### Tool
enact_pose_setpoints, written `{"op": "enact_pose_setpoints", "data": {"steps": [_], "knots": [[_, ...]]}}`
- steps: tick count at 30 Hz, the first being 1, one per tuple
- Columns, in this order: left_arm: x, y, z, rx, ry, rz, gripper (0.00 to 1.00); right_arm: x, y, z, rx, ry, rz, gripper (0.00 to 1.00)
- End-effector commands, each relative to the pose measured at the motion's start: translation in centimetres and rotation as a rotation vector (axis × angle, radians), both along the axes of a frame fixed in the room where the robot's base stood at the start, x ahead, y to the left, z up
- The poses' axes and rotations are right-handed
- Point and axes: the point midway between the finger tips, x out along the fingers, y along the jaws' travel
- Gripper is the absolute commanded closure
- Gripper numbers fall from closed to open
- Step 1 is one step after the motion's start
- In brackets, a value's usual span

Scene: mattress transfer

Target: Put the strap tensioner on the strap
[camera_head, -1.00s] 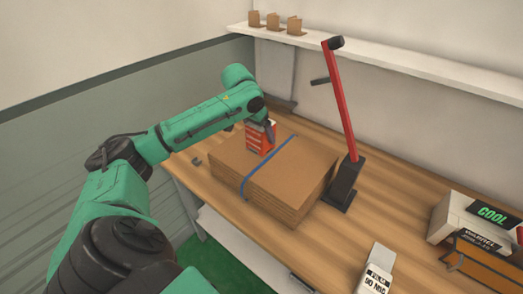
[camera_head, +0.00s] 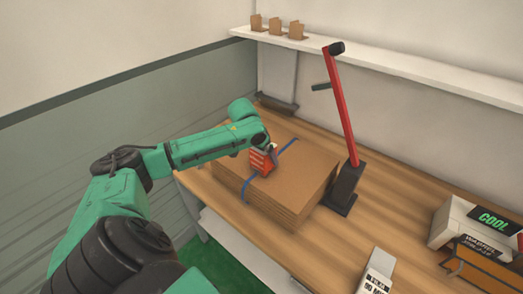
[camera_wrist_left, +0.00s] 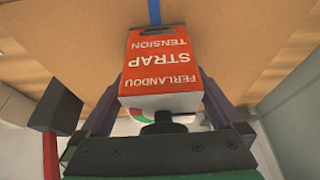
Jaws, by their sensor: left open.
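The red strap tensioner (camera_head: 262,161), a box lettered "FERLANDOU STRAP TENSION", sits over the blue strap (camera_head: 287,146) on top of the cardboard stack (camera_head: 299,180). Whether the tensioner's underside touches the strap is hidden. My right gripper is not in view.
A red lever (camera_head: 343,110) on a black base (camera_head: 345,187) stands just right of the stack. A white carton (camera_head: 459,222) and a pale lettered object (camera_head: 377,272) lie on the wooden table (camera_head: 400,212). A shelf (camera_head: 400,68) runs along the wall.

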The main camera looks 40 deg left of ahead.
Motion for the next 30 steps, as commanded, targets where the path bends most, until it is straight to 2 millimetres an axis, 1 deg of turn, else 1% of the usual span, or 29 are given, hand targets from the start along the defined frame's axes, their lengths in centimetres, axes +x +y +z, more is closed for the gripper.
{"op": "enact_pose_setpoints", "data": {"steps": [2,5,15,18,22,30], "knots": [[-0.2,0.1,0.6,0.001,-0.001,0.0,0.0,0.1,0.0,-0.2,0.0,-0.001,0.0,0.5],[-0.8,0.1,1.9,0.004,-0.002,-0.001,0.0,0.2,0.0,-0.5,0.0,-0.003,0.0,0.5],[-3.5,0.0,8.3,0.007,-0.001,0.0,0.0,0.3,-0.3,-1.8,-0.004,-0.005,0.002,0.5],[-4.1,0.0,9.9,0.003,-0.002,0.0,0.0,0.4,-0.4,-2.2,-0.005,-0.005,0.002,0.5],[-4.5,-0.1,10.8,0.002,0.0,0.0,0.0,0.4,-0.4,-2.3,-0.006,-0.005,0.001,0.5],[-4.5,-0.1,10.9,0.001,0.0,0.0,0.0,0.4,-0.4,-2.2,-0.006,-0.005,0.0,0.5]]}}
